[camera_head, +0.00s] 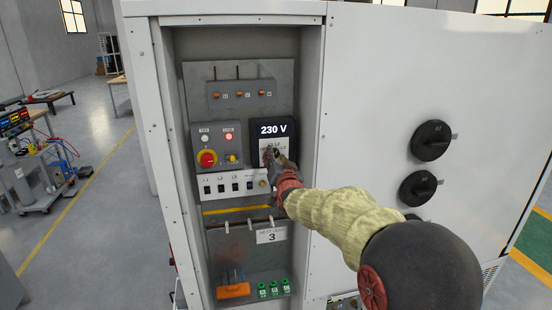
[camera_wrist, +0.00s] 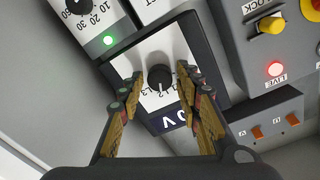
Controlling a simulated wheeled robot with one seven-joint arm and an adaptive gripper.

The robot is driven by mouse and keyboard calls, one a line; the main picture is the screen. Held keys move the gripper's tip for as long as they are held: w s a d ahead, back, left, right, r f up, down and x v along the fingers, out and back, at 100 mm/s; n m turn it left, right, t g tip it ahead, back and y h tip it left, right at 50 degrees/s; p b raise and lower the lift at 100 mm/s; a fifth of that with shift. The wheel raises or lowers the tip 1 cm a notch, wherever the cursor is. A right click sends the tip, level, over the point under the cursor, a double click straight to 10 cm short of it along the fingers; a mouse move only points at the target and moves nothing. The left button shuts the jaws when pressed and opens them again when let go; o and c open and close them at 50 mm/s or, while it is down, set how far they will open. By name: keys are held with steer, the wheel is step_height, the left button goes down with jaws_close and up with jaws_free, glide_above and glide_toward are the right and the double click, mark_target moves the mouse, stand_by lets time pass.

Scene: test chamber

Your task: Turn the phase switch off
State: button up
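The phase switch is a round black knob (camera_wrist: 159,78) on a white dial plate with small phase labels, below the 230 V display (camera_head: 274,129). In the wrist view its light pointer mark faces the labels on the display side; which label it meets is too small to tell surely. My gripper (camera_wrist: 160,82) is open, with one finger on each side of the knob. Slim gaps seem to show between fingertips and knob. In the head view my gripper (camera_head: 272,156) reaches the dial plate and covers most of the knob.
Small switches (camera_head: 221,187) sit below. A lit green lamp (camera_wrist: 108,40) is near the dial. The cabinet's side wall (camera_head: 312,100) stands close to the right of my arm.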

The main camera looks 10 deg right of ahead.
jaws_close()
steer(key=shift+f+n+b, duration=0.1)
steer(key=shift+n+b, duration=0.2)
steer(key=shift+b, duration=0.2)
steer(key=n+b, duration=0.5)
steer(key=shift+f+n+b, duration=0.1)
steer(key=shift+n+b, duration=0.2)
steer(key=shift+b, duration=0.05)
steer(key=n+b, duration=0.4)
steer(key=n, duration=0.2)
steer(key=shift+d, duration=0.1)
steer(key=n+b, duration=0.3)
steer(key=n, duration=0.3)
steer(key=shift+y, duration=0.3)
